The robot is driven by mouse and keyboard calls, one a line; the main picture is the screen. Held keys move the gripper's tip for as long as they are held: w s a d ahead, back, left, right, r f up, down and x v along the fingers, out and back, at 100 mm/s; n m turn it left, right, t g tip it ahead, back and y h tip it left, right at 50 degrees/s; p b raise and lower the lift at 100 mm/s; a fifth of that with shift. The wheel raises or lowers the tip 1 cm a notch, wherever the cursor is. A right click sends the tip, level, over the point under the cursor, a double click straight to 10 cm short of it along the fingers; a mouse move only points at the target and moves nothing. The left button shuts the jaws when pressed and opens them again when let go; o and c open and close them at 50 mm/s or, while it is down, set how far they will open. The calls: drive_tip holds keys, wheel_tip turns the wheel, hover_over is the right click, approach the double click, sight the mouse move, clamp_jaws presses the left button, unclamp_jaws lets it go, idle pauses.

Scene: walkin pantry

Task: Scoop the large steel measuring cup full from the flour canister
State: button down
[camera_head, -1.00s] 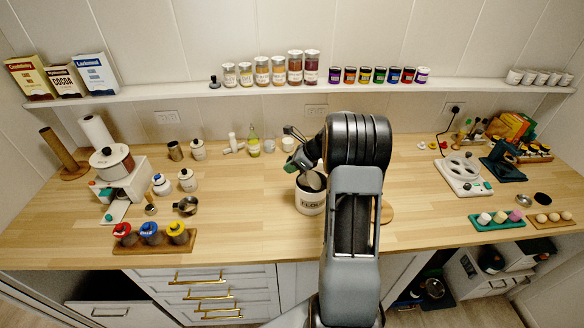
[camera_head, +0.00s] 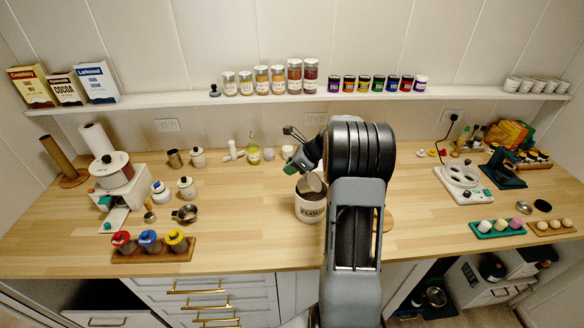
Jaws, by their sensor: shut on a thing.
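The flour canister (camera_head: 309,212) is white with dark lettering and stands on the wooden counter near the middle. My gripper (camera_head: 298,163) is above the canister, beside my arm, and partly hidden by it. It is shut on the large steel measuring cup (camera_head: 311,184), whose round metal face shows at the canister's mouth, tilted. I cannot see whether the cup holds flour or how deep it sits in the canister.
A smaller steel cup (camera_head: 185,213) lies at the left by a rack of colored-lid jars (camera_head: 150,245). A grinder-like machine (camera_head: 117,185) stands further left.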

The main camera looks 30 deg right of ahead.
drive_tip(key=shift+w+a+g+h, duration=0.4)
drive_tip(key=shift+g+h, duration=0.5)
drive_tip(key=shift+w+a+f+g+h, duration=0.1)
drive_tip(key=shift+w+a+g+h, duration=0.2)
drive_tip(key=shift+g+h, duration=0.5)
drive_tip(key=shift+h, duration=0.3)
drive_tip(key=shift+f+g, duration=0.1)
drive_tip(key=shift+g, duration=0.2)
drive_tip(key=shift+f+g+h, duration=0.7)
drive_tip(key=shift+g+h, duration=0.3)
